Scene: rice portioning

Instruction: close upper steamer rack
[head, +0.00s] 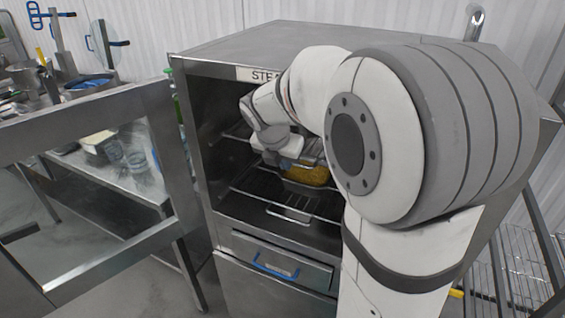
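The steamer (300,42) is a steel cabinet, and its framed glass door (160,110) stands wide open to the left. Inside, a wire rack (262,197) reaches toward the front of the opening. Another wire rack sits higher, mostly hidden behind my arm. A metal pan with yellow-orange food (308,176) rests inside at rack height. My gripper (287,163) is inside the steamer opening, close to the pan's upper left. Its fingers are small and partly hidden, so I cannot tell whether they are open or touching a rack.
A drawer with a blue handle (275,267) is below the opening. A steel table (125,180) with containers stands behind the open door. A wire shelf (510,260) is at the lower right. My arm covers the steamer's right side.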

